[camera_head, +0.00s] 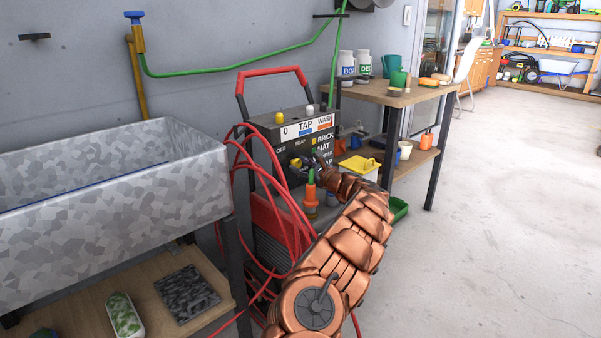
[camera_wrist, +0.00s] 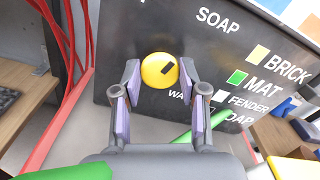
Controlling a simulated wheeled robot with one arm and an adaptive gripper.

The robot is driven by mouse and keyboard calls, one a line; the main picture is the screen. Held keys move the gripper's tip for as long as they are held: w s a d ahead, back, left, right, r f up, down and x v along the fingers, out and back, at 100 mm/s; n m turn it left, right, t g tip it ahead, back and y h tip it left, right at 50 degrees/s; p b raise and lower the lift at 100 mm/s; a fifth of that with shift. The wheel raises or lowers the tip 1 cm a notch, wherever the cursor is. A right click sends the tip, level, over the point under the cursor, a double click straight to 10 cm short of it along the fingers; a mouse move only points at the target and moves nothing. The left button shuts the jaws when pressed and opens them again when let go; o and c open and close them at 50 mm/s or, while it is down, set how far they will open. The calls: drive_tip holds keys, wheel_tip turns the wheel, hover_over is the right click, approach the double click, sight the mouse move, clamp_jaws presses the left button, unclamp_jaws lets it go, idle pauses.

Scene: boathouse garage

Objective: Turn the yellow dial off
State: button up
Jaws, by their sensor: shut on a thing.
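The yellow dial (camera_wrist: 159,71) sits on the dark front panel (camera_wrist: 120,40) of the washer unit. A short black mark on the dial points to the upper right in the wrist view. In the head view the dial (camera_head: 296,163) shows small, below the words OFF and SOAP. My gripper (camera_wrist: 160,78) is shut on the dial, one finger on its left and one on its right. A word starting WA lies below the dial, partly covered by the right finger. The OFF label does not show in the wrist view.
Red hose (camera_head: 273,165) hangs at the unit's left side. An orange-and-green bottle (camera_head: 310,195) stands close below my gripper. A metal trough (camera_head: 110,180) is at left, a wooden bench (camera_head: 385,92) with jars and pots at right. Open floor (camera_head: 490,200) lies at right.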

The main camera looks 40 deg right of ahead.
drive_tip(key=shift+w+a+n+b, duration=0.1)
drive_tip(key=shift+n+b, duration=0.75)
drive_tip(key=shift+n, duration=0.55)
drive_tip(key=shift+r, duration=0.1)
drive_tip(key=o, duration=1.1)
drive_tip(key=shift+s, duration=0.2)
drive_tip(key=shift+s, duration=0.95)
drive_tip(key=shift+s+a, duration=0.1)
drive_tip(key=shift+s, duration=4.8)
